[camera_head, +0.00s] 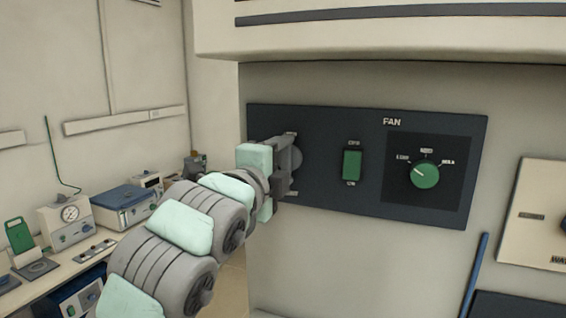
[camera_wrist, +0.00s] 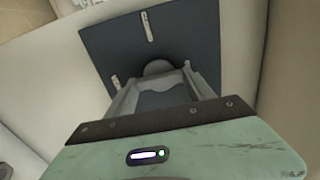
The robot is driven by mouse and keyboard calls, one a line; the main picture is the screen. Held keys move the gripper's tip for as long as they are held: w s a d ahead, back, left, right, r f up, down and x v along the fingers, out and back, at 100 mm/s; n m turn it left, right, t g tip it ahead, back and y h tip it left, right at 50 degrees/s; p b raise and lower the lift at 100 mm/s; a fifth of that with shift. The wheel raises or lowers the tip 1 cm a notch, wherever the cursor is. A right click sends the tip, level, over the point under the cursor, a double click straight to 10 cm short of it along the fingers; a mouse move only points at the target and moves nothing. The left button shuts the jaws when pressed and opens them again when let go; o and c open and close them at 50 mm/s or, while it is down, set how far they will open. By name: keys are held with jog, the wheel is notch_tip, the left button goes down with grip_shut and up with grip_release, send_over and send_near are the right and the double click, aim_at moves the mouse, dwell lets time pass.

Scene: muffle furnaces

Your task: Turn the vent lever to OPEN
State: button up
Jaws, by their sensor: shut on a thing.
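The vent lever is mostly hidden by my gripper (camera_head: 287,165) at the left end of the dark FAN panel (camera_head: 330,190). A round grey part (camera_head: 297,158), apparently the lever's hub, shows just beyond the fingers. In the wrist view, the fingers of my gripper (camera_wrist: 160,82) reach to the panel (camera_wrist: 190,35), with the rounded grey hub (camera_wrist: 157,68) between them. My gripper is shut on the lever. Two small pale labels sit on the panel around the hub; their words are too small to read, and the lever's direction cannot be told.
On the same panel are a green rocker switch (camera_head: 352,164) and a green rotary knob (camera_head: 424,175) to the right. A ledge (camera_head: 380,35) overhangs above. A bench with instruments (camera_head: 124,204) stands at the left. A blue rod (camera_head: 474,275) stands at lower right.

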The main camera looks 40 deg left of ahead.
jog(key=o, duration=1.4)
jog(key=shift+s, duration=0.1)
jog(key=b+v, duration=0.2)
jog(key=v, duration=0.8)
jog(key=shift+s+d+b, duration=0.15)
jog(key=shift+s+b, duration=0.15)
jog(key=shift+b, duration=0.1)
